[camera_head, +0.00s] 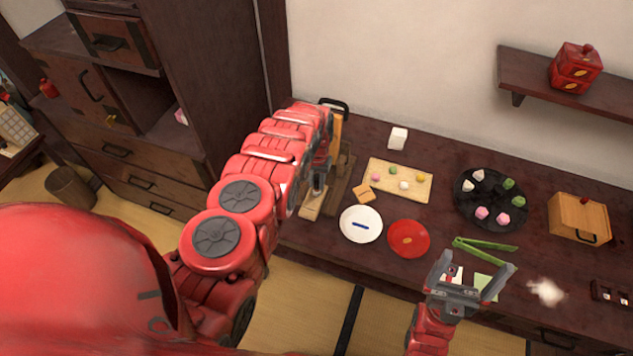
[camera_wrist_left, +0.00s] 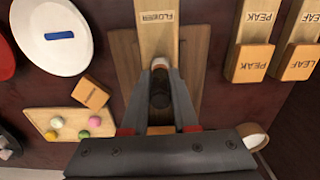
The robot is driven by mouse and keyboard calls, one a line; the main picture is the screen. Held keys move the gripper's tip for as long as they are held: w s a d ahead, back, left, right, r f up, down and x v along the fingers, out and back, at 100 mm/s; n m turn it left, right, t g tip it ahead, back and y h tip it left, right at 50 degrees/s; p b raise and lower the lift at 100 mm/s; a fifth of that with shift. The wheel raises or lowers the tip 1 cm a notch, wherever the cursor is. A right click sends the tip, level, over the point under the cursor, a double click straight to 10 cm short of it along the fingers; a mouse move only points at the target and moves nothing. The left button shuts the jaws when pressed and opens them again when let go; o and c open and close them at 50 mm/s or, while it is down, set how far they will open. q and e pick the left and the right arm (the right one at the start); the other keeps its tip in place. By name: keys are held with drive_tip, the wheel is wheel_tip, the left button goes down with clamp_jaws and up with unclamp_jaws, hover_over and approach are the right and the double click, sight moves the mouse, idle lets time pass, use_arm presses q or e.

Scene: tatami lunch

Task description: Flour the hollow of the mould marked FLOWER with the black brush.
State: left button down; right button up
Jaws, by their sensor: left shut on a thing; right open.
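The mould marked FLOWER (camera_wrist_left: 157,28) lies on a brown wooden board (camera_wrist_left: 193,60), its pale labelled end at the top of the left wrist view. Its hollow is not visible; my gripper and the brush cover the part below. My left gripper (camera_wrist_left: 160,100) is shut on the black brush (camera_wrist_left: 160,90), which is over the mould; its pale end shows just below the label. I cannot tell whether it touches. In the head view my left gripper (camera_head: 318,170) is at the wooden moulds, partly hidden by my arm. My right gripper (camera_head: 472,272) is open and empty near the table's front.
Moulds marked PEAK (camera_wrist_left: 250,62) and LEAF (camera_wrist_left: 300,62) stand beside the board. A white plate (camera_head: 361,236), red plate (camera_head: 408,254), sweets tray (camera_head: 397,165) and round black tray (camera_head: 470,211) lie rightward. Green tongs (camera_head: 485,246) and a white heap (camera_head: 547,291) are near my right gripper.

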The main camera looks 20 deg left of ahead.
sight(317, 177)
use_arm(q)
drive_tip(key=shift+r, duration=0.1)
drive_tip(key=shift+w+r+p, duration=0.1)
drive_tip(key=shift+r+p, duration=0.9)
drive_tip(key=shift+r, duration=0.4)
drive_tip(key=shift+r+p, duration=0.85)
drive_tip(key=shift+r, duration=0.55)
drive_tip(key=shift+r+p, duration=0.45)
drive_tip(key=shift+r, duration=0.7)
